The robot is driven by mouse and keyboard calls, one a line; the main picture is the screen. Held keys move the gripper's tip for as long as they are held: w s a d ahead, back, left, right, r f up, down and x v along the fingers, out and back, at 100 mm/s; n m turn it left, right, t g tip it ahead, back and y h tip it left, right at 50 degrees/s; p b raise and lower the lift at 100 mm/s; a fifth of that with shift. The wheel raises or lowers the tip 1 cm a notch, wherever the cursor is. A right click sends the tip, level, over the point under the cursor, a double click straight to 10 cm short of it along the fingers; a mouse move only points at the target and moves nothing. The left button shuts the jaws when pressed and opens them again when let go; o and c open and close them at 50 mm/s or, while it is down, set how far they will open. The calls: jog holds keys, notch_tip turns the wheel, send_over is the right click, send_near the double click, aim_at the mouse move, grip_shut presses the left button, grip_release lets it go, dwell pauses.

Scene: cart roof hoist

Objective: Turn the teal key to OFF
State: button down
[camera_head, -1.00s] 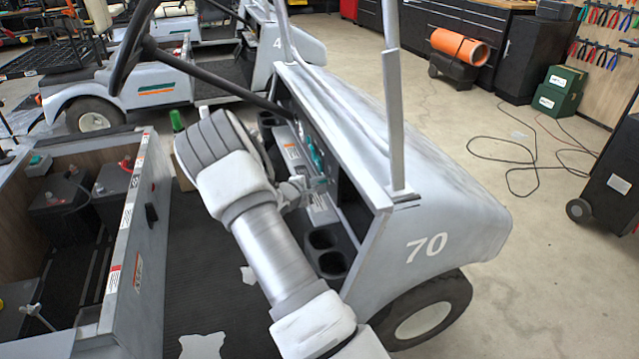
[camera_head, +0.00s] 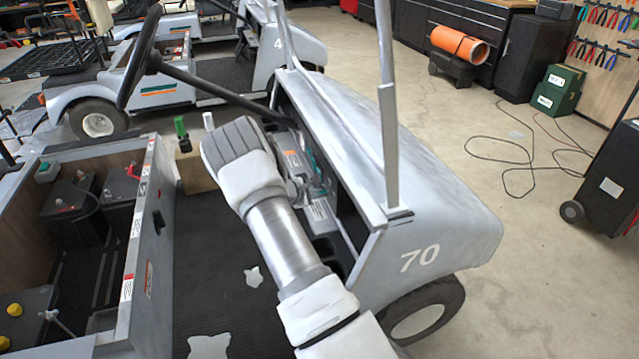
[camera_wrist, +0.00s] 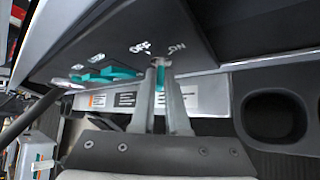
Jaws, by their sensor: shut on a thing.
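The teal key shows as a small strip of teal (camera_wrist: 160,76) between my fingers in the wrist view, under the dash panel (camera_wrist: 100,32) of the cart. My gripper (camera_wrist: 158,66) is shut on it, and the fingertips hide most of the key. White OFF lettering (camera_wrist: 139,47) is just left of the fingertips and ON lettering (camera_wrist: 177,49) just right. The key's exact angle cannot be told. In the head view my gripper (camera_head: 302,188) is at the dash of the cart numbered 70 (camera_head: 420,258), partly hidden by my wrist.
A larger teal switch or handle (camera_wrist: 95,77) sits on the dash left of my fingers, below other white lettering. A cup holder (camera_wrist: 273,116) is on the right. The steering wheel (camera_head: 138,60) and its column pass close to my arm. A roof post (camera_head: 388,150) rises beside the dash.

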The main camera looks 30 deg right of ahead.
jog(key=p, duration=0.1)
jog(key=g+p, duration=0.1)
jog(key=shift+w+r+n+g+y+p, duration=0.15)
jog(key=shift+r+n+g+y+p, duration=0.15)
jog(key=shift+n+y, duration=0.1)
jog(key=shift+w+d+f+n+g, duration=0.1)
jog(key=shift+w+f+n+g, duration=0.1)
jog(key=shift+n+g, duration=0.35)
jog(key=shift+w+f+n+g+y+b, duration=0.15)
jog(key=shift+n+g+y+b, duration=0.3)
jog(key=shift+g+b, duration=0.45)
jog(key=shift+w+g+b, duration=0.1)
jog(key=shift+g+b, duration=0.3)
jog(key=shift+g, duration=0.15)
jog(key=shift+r+n+y, duration=0.25)
jog(key=shift+r+n, duration=0.05)
jog(key=c, duration=0.9)
grip_release()
jog(key=v, duration=0.5)
jog(key=p+v, duration=0.1)
jog(key=v, duration=1.1)
jog(key=shift+w, duration=0.3)
